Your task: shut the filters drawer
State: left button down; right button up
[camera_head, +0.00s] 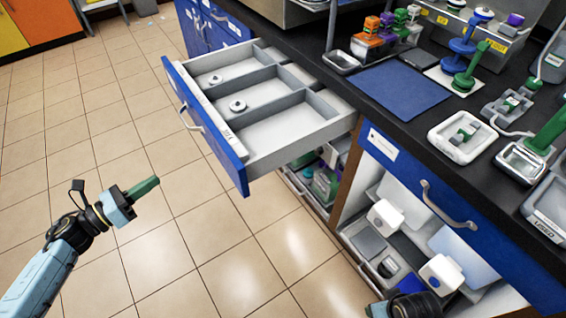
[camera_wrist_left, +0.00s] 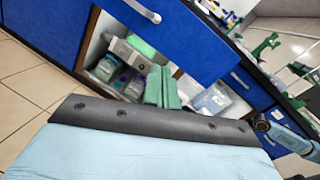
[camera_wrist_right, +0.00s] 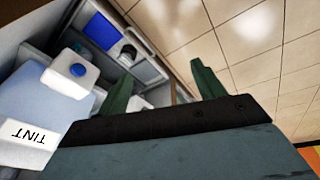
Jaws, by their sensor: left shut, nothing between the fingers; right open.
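The filters drawer (camera_head: 240,153) is pulled well out from the blue bench in the head view. Its grey tray has several compartments, with small round filters (camera_head: 238,105) in two of them. Its blue front (camera_head: 213,133) bears a metal handle (camera_head: 188,117) and also shows in the left wrist view (camera_wrist_left: 185,35). My left gripper (camera_head: 149,186) is shut and empty, in the air to the left of the drawer front and apart from it. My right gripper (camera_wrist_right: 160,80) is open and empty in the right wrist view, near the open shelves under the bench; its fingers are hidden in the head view.
A shut blue drawer (camera_head: 420,195) is at the right. Below it, open shelves hold white containers (camera_head: 385,217). The black worktop carries a blue mat (camera_head: 387,88), trays and green tools.

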pick_arm(q)
jog(key=d+r+m+g+h+b, duration=0.1)
jog(key=r+m+g+h, duration=0.1)
jog(key=m, duration=0.4)
jog(key=g+b, duration=0.1)
send_near(217, 151)
jog(key=shift+m, duration=0.4)
jog(key=x, duration=0.7)
pick_arm(e)
jog(key=r, duration=0.1)
jog(key=w+r, duration=0.1)
jog(key=a+r, duration=0.1)
jog(key=shift+w+r, duration=0.15)
jog(key=shift+r, duration=0.15)
